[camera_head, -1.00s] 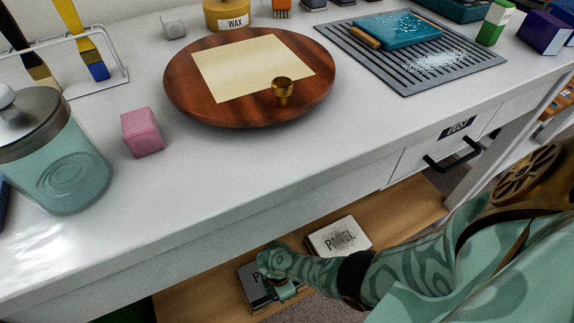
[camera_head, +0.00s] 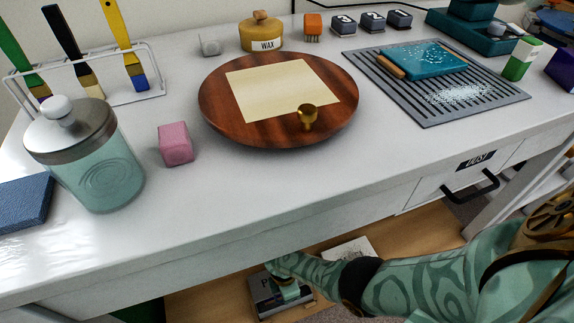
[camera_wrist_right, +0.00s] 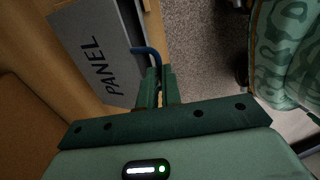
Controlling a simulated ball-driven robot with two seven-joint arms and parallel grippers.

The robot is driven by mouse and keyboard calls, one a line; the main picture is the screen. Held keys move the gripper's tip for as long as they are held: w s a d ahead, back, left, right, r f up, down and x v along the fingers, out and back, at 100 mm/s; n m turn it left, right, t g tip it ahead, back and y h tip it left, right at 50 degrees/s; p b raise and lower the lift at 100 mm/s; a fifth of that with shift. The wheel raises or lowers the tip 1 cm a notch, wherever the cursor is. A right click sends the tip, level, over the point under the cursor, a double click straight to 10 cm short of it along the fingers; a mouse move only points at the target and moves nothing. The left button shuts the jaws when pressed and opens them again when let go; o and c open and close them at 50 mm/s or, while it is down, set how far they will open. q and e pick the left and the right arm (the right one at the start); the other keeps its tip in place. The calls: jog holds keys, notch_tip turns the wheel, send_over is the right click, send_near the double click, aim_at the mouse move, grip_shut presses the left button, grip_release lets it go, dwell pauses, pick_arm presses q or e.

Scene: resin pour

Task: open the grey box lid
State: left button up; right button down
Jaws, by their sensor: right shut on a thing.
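The grey box (camera_head: 266,301) sits on the low wooden shelf under the table, partly hidden by my right arm. Its flat grey face marked PANEL (camera_wrist_right: 88,50) fills the upper left of the right wrist view. A thin blue hooked handle (camera_wrist_right: 146,51) stands at its right edge. My right gripper (camera_wrist_right: 155,74) is shut on this handle. In the head view the right gripper (camera_head: 290,292) is low over the box, with its fingertips hard to make out. I cannot tell whether the lid is raised. My left gripper is not in view.
A white labelled box (camera_head: 350,248) lies behind my right forearm on the wooden shelf (camera_head: 420,232). The table (camera_head: 240,205) overhangs the shelf. A drawer with a black handle (camera_head: 470,188) is to the right. A glass jar (camera_head: 90,165) and round board (camera_head: 215,110) stand on top.

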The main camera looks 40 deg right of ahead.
jog(key=shift+d, duration=0.15)
dwell(0.7)
